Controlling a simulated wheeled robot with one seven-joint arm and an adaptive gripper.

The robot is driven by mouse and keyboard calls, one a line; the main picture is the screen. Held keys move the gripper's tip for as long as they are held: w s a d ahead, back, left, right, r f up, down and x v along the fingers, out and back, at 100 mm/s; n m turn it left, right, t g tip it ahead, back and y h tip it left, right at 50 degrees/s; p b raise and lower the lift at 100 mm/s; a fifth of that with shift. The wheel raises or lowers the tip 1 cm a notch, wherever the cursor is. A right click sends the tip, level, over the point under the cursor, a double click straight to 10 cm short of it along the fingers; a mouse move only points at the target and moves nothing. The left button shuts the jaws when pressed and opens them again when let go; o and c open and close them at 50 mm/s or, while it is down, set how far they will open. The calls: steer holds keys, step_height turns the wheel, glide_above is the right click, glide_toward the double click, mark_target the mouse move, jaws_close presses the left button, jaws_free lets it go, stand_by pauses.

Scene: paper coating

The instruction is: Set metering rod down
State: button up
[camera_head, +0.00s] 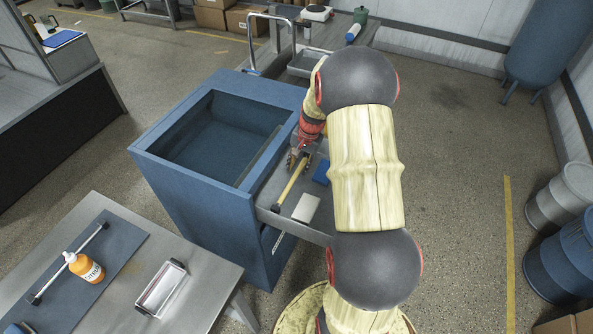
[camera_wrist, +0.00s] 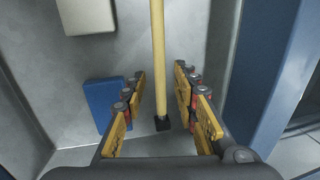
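A pale yellow rod (camera_wrist: 158,55) with a black end cap lies in the open grey drawer (camera_head: 264,190) of the blue cabinet; it also shows in the head view (camera_head: 292,184). My gripper (camera_wrist: 161,82) is open, with one finger on each side of the rod and visible gaps between them. In the head view my gripper (camera_head: 298,160) reaches down into the drawer at the rod's far end. Another rod (camera_head: 62,270), thin and silver with black ends, lies on the dark mat (camera_head: 108,262) on the left table. I cannot tell which is the metering rod.
A blue block (camera_head: 322,172) and a whitish block (camera_head: 305,208) lie in the drawer beside the yellow rod. The cabinet's blue basin (camera_head: 165,130) adjoins the drawer. An orange bottle (camera_head: 84,267) and a clear tray (camera_head: 162,287) stand on the left table.

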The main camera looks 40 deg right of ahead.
step_height(320, 180, up, 7)
steer(key=s+p, duration=0.1)
steer(key=s+a+r+n+t+h, duration=0.1)
steer(key=s+a+r+n, duration=0.25)
steer(key=a+r, duration=0.6)
steer(key=s+a+r+n+t, duration=0.15)
steer(key=a+r+n, duration=0.25)
steer(key=a+r, duration=0.6)
steer(key=s+a+r+n, duration=0.1)
steer(key=s+a+n, duration=0.2)
steer(key=s+a, duration=0.3)
steer(key=s+a+r+n+t, duration=0.1)
steer(key=s+a+r+n, duration=0.1)
steer(key=s+a, duration=0.4)
steer(key=shift+s+r+n, duration=0.15)
steer(key=shift+s+n, duration=0.4)
steer(key=shift+s, duration=0.7)
